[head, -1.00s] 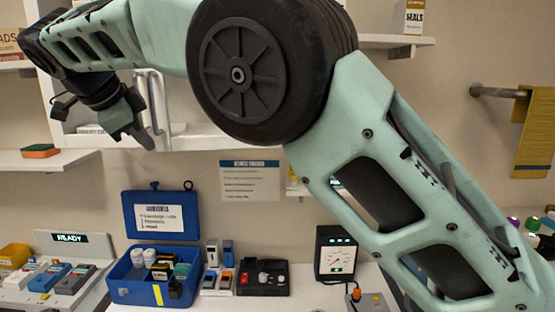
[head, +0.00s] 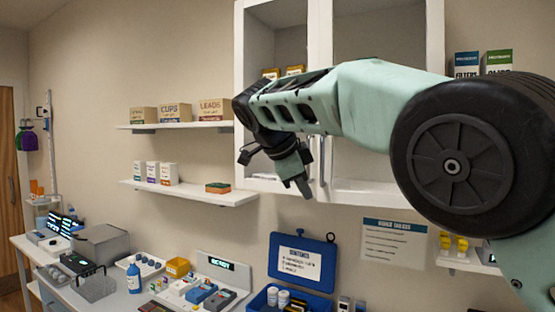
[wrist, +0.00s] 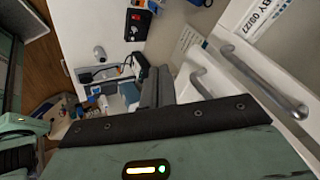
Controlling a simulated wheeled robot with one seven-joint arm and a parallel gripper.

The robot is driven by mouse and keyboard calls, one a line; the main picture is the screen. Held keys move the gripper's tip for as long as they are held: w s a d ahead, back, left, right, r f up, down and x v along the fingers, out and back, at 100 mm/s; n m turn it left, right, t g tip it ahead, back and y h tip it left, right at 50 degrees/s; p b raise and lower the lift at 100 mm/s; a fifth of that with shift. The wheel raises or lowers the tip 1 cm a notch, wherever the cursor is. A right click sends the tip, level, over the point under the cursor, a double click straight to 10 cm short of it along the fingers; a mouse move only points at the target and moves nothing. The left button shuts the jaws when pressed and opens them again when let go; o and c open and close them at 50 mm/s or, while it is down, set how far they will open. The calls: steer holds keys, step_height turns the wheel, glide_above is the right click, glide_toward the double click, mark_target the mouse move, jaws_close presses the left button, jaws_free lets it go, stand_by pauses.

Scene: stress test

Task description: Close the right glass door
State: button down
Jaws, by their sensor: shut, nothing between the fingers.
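A white wall cabinet with glass doors stands at upper centre in the head view. Its right glass door (head: 434,30) is mostly hidden behind my arm; I cannot tell how far open it stands. The left glass door (head: 241,60) shows beside it. Two metal handles show near the cabinet's middle in the head view, and in the wrist view as a nearer handle (wrist: 268,84) and a farther handle (wrist: 202,84). My gripper (head: 303,187) is shut and empty, low in front of the left door and just left of the handles. In the wrist view its dark fingers (wrist: 158,88) are apart from both handles.
Wall shelves with boxes, an upper one (head: 180,126) and a lower one (head: 190,194), lie left of the cabinet. Below are a blue case (head: 302,262) and a counter (head: 128,300) crowded with devices. A wall notice (head: 393,243) hangs under the cabinet. Open air lies before the shelves.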

steer(key=w+a+p+v, duration=0.1)
steer(key=p+v, duration=0.1)
steer(key=v, duration=0.6)
steer(key=n+y+b, duration=0.3)
steer(key=n+b, duration=0.1)
steer(key=n, duration=0.9)
glide_toward(330, 195)
steer(key=s+a, duration=0.2)
steer(key=s, duration=0.1)
steer(key=s+d+n+t+y+b, duration=0.2)
steer(key=s+d+n+y+b, duration=0.25)
steer(key=n, duration=1.25)
steer(key=shift+n, duration=0.3)
steer(key=p+x, duration=0.2)
steer(key=x, duration=0.1)
steer(key=w+p+x, duration=0.1)
steer(key=p+x, duration=0.1)
steer(key=x, duration=0.2)
steer(key=r+p+x, duration=0.1)
steer(key=p+x, duration=0.1)
steer(key=x, duration=0.2)
steer(key=shift+w+d, duration=0.25)
steer(key=shift+w, duration=0.1)
steer(key=shift+w+d+f+p, duration=0.15)
steer(key=shift+w+f+p, duration=0.15)
steer(key=shift+w, duration=0.3)
